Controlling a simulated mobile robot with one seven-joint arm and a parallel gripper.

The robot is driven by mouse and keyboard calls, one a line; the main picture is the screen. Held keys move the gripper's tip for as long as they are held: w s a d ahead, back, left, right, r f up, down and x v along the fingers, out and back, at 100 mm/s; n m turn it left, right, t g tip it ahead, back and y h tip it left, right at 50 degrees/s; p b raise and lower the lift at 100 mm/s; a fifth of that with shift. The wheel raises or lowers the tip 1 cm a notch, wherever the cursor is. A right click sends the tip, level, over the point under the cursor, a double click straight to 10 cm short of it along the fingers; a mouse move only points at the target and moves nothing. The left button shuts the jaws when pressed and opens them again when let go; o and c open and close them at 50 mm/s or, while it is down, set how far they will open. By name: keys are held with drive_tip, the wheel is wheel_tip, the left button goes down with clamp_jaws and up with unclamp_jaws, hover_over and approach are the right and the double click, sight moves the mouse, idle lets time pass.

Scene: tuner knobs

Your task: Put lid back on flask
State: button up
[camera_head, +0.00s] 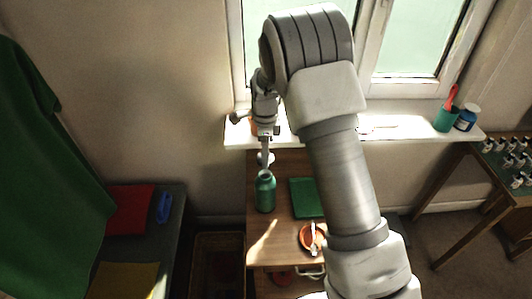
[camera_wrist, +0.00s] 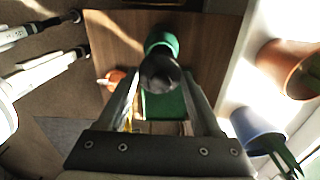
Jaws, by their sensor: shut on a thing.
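The green flask (camera_head: 265,193) stands upright on the wooden cabinet top, near its left side. My gripper (camera_head: 266,153) points down above it, shut on the lid (camera_head: 265,159). The lid looks pale in the head view and dark and round in the wrist view (camera_wrist: 160,73). In the head view the lid is just above the flask's mouth, with a small gap. In the wrist view the flask (camera_wrist: 161,43) shows behind the lid, which covers part of it. The flask's mouth is mostly hidden there, so I cannot tell how well they line up.
A green flat mat (camera_head: 304,198) and an orange bowl (camera_head: 306,240) lie on the cabinet (camera_head: 262,238) right of and in front of the flask. A terracotta pot (camera_wrist: 283,65) shows at the right in the wrist view.

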drive_tip(key=shift+w, duration=0.1)
wheel_tip(320, 180, down, 6)
drive_tip(key=b, duration=0.4)
drive_tip(key=shift+f, duration=0.15)
drive_tip(key=shift+f, duration=0.1)
idle(2.2)
drive_tip(key=o, duration=1.4)
drive_tip(key=shift+r+p, duration=2.35)
drive_tip(key=shift+r, duration=1.15)
